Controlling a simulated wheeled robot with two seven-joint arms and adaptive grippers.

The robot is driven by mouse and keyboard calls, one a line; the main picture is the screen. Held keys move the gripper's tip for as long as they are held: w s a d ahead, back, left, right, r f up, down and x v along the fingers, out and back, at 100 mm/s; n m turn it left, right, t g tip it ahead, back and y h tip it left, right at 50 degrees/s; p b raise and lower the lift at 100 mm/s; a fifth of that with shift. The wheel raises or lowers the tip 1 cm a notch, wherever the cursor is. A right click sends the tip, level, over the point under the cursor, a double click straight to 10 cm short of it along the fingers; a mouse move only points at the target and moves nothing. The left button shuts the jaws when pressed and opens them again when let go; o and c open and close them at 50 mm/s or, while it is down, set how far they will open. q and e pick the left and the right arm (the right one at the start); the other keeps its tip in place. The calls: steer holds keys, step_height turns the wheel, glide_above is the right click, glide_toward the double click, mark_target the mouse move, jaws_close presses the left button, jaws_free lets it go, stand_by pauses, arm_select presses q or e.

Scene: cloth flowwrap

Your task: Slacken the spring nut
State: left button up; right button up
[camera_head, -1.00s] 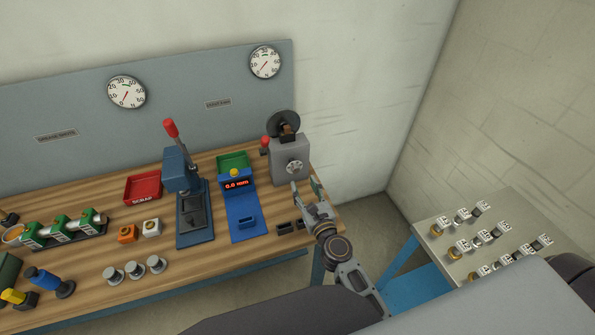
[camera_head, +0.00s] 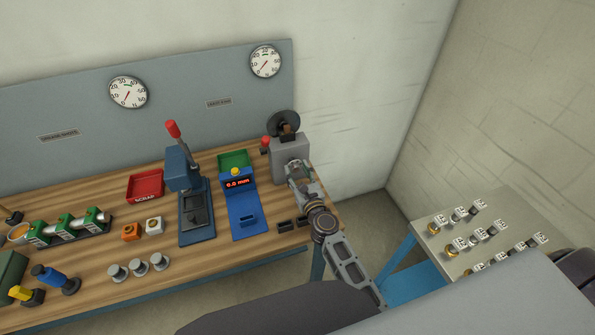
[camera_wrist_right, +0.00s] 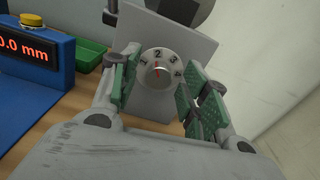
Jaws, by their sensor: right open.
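A grey box-shaped machine (camera_head: 282,147) stands at the right end of the bench. In the right wrist view its front carries a round silver knob (camera_wrist_right: 157,72) on a numbered face, with a red mark near the 2. No other part there looks like a spring nut; I cannot tell for sure that this knob is it. My right gripper (camera_head: 297,170) is in front of the machine's face and hides most of the knob in the head view. Its green-padded fingers (camera_wrist_right: 160,92) are open on either side of the knob, with visible gaps and no grip. My left gripper is out of view.
A blue gauge station (camera_head: 243,200) reading 0.0 mm and a green tray (camera_head: 233,160) stand left of the machine. Further left are a lever press (camera_head: 195,210) and a red scrap tray (camera_head: 145,186). A side table (camera_head: 441,214) with several labelled parts stands right.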

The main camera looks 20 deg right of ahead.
steer(key=shift+w, duration=0.2)
jaws_close()
stand_by(0.3)
